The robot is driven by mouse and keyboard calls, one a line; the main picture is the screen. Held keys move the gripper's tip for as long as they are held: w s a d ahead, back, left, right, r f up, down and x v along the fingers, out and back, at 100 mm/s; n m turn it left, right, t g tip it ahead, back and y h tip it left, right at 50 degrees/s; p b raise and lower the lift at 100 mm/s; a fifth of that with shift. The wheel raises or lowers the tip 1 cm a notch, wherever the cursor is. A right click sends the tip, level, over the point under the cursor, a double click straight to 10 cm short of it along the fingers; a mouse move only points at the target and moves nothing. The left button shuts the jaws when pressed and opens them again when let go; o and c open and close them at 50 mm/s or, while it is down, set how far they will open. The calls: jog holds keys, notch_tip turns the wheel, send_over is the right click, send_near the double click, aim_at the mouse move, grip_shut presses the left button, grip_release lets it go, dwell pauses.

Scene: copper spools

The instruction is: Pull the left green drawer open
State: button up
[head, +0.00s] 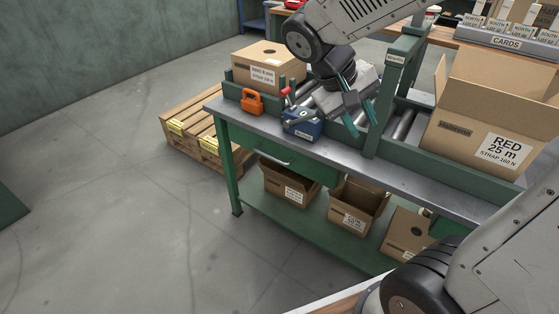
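The left green drawer (248,143) is under the grey bench top, with a pale bar handle (272,159) on its front. The drawer front looks flush below the bench edge, with no gap visible. My gripper (361,126) has teal fingers and is above the bench top, right of and higher than the handle in the picture. Its two fingertips are apart, with nothing seen between them. It is not touching the drawer.
A large open carton (490,125) stands at right. Open boxes (352,220) are on the lower shelf. A pallet (200,142) lies behind. The floor in front is clear.

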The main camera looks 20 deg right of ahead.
jog(key=w+a+f+n+t+h, duration=0.1)
jog(key=w+a+f+t+h, duration=0.15)
jog(key=w+f, duration=0.6)
jog(key=w+a+f+n+t+h, duration=0.15)
jog(key=w+f+h, duration=0.3)
jog(key=w, duration=0.65)
jog(key=n+t, duration=0.5)
jog(key=t, duration=0.2)
send_near(277, 160)
jog(key=shift+y, duration=0.3)
jog(key=x, duration=1)
jog(key=shift+w+d, duration=0.15)
jog(key=shift+d, duration=0.1)
grip_shut()
